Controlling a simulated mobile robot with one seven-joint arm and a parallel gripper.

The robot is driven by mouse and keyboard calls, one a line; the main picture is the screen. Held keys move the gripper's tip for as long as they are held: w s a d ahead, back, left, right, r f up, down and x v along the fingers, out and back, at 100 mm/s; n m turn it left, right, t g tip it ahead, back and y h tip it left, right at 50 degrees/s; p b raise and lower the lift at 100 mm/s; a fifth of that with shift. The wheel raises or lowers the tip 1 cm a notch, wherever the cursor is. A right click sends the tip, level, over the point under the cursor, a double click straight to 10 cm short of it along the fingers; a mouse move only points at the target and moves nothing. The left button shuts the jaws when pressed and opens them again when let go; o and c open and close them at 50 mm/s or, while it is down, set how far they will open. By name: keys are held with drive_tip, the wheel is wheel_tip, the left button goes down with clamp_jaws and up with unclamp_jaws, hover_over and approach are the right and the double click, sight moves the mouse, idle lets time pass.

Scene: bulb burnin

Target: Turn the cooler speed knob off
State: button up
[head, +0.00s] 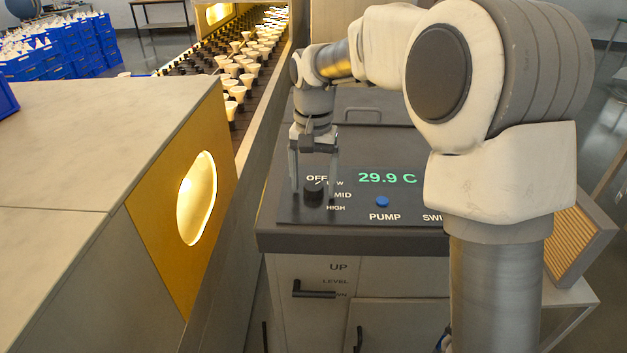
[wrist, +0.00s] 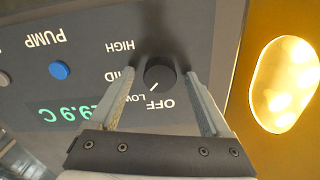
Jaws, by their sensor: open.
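The cooler speed knob (head: 314,192) is a round black dial at the left of the dark control panel (head: 350,212). It also shows in the wrist view (wrist: 159,72), where its white pointer mark points between OFF and LOW. The labels OFF, LOW, MID and HIGH are printed around it. My gripper (head: 314,186) points down over the panel, open, with one finger on each side of the knob. In the wrist view my gripper (wrist: 162,78) has a gap between each finger and the knob.
A blue PUMP button (head: 382,202) and a green 29.9 C readout (head: 387,178) are right of the knob. A conveyor (head: 210,70) carrying bulbs runs behind, at left. A yellow-fronted housing with a lit window (head: 197,198) stands left of the panel. A black handle (head: 313,290) is below.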

drive_tip(key=shift+c, duration=0.2)
clamp_jaws()
drive_tip(key=shift+r+n+p, duration=0.1)
drive_tip(key=shift+n+p, duration=0.2)
drive_tip(key=shift+n, duration=0.1)
drive_tip(key=n+p, duration=0.1)
drive_tip(key=n, duration=0.1)
drive_tip(key=shift+r+n, duration=0.1)
drive_tip(key=shift+n, duration=0.3)
drive_tip(key=n+p, duration=0.2)
drive_tip(key=n, duration=0.3)
drive_tip(key=shift+n, duration=0.3)
drive_tip(key=shift+o, duration=0.2)
unclamp_jaws()
